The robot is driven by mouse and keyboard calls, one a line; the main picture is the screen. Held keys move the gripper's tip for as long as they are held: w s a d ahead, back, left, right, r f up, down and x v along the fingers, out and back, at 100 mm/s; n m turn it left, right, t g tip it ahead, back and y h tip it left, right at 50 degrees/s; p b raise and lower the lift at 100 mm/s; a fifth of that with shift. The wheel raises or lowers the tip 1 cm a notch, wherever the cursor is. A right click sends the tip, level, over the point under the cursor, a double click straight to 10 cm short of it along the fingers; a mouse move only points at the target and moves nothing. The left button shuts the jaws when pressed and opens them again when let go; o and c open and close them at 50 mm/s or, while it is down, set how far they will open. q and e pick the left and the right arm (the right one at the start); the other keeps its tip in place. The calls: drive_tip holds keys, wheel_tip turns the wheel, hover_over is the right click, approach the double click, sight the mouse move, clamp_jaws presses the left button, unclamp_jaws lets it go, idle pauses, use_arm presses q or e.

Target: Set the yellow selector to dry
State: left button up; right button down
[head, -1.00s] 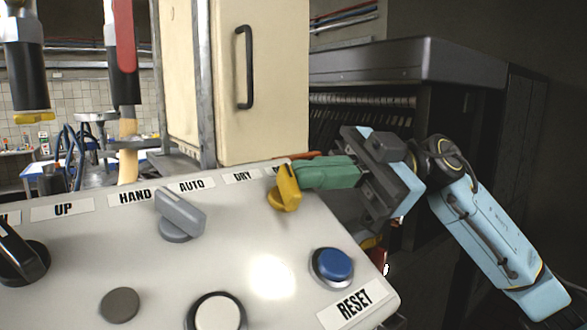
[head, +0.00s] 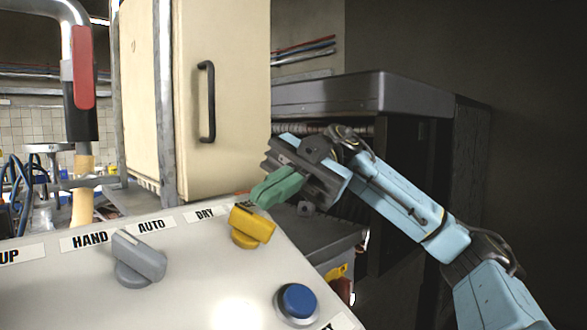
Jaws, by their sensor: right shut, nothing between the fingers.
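The yellow selector (head: 252,228) is on the sloped control panel, right of the DRY label (head: 205,215). Its handle lies slantwise, with its upper-left end toward DRY. My right gripper (head: 258,199), with green fingers, is shut and empty just behind and above the selector, at the panel's far edge. I cannot tell whether the fingertips touch the knob. The label to the right of DRY is hidden behind the selector and fingers. My left gripper is not in view.
A grey selector (head: 139,258) stands left of the yellow one, below HAND and AUTO. A blue button (head: 298,301) is at the panel's lower right. A cream cabinet (head: 225,100) with a black handle rises behind the panel.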

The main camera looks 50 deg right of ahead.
drive_tip(key=w+r+p+v, duration=0.1)
drive_tip(key=w+p+v, duration=0.1)
drive_tip(key=v, duration=0.9)
drive_tip(key=shift+p, duration=0.65)
